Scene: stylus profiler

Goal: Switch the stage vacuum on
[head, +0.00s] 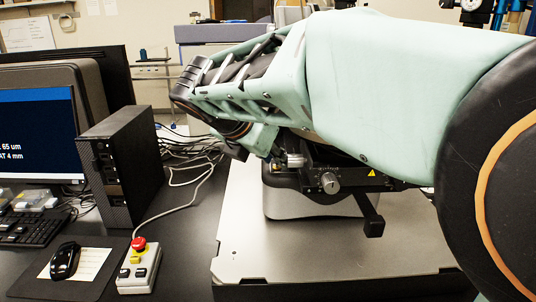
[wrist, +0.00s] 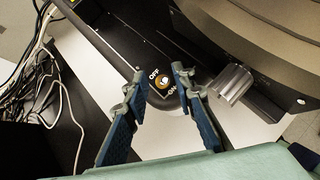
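The small round vacuum switch (wrist: 163,82) shows in the wrist view, brass-coloured with a pale centre. It sits near the rounded end of a black panel (wrist: 118,42), with OFF printed above left of it and ON below right. It is too small to tell which label it points at. My gripper (wrist: 161,82) is open and empty, with one blue finger on each side of the switch in the picture. I cannot tell how far above it the fingertips are. In the head view my arm hides the switch and the fingers.
A silver cylinder (wrist: 232,82) is close right of the right finger. Loose cables (wrist: 42,82) lie at left. In the head view the profiler's black body with a silver knob (head: 329,182) is under my arm. A control box with a red button (head: 138,243) stands left.

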